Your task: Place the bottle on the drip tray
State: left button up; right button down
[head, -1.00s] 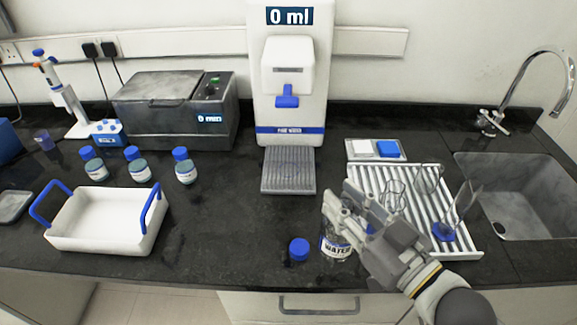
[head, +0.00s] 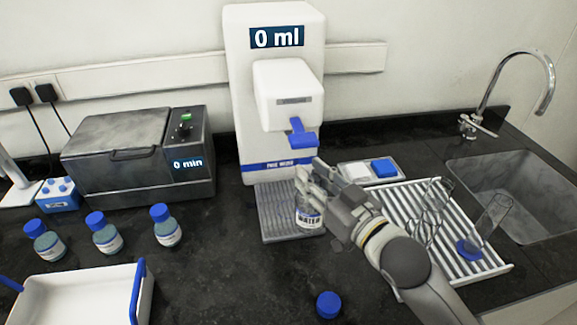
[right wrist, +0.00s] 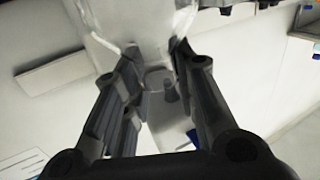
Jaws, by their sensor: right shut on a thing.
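The bottle (head: 309,214) is clear glass with a label reading WATER and has no cap on it. My right gripper (head: 318,181) is shut on the bottle's upper part and holds it upright at the right side of the drip tray. In the right wrist view the fingers (right wrist: 155,75) are closed around clear glass. The drip tray (head: 272,215) is a grey ribbed plate at the foot of the white water dispenser (head: 275,90). I cannot tell whether the bottle touches the tray. My left gripper is not in view.
A loose blue cap (head: 328,304) lies on the dark counter in front. A drying rack (head: 470,255) with glassware stands right, beside the sink (head: 520,195). Several blue-capped bottles (head: 107,232) and a white bin (head: 75,300) stand left. The dispenser's blue lever (head: 300,137) hangs above the tray.

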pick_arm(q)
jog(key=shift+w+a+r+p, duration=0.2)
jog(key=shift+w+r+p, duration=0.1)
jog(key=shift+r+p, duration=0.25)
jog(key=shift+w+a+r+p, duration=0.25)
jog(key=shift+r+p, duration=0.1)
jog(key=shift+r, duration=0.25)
pick_arm(e)
jog(key=w+a+f, duration=0.3)
jog(key=w+a, duration=0.1)
jog(key=w, duration=0.3)
jog(key=shift+a+f, duration=0.25)
jog(key=shift+a, duration=0.15)
jog(key=shift+f, duration=0.15)
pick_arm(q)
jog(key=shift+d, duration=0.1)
pick_arm(e)
jog(key=c, duration=1.2)
grip_release()
jog(key=shift+o, duration=0.2)
jog(key=shift+s, duration=0.1)
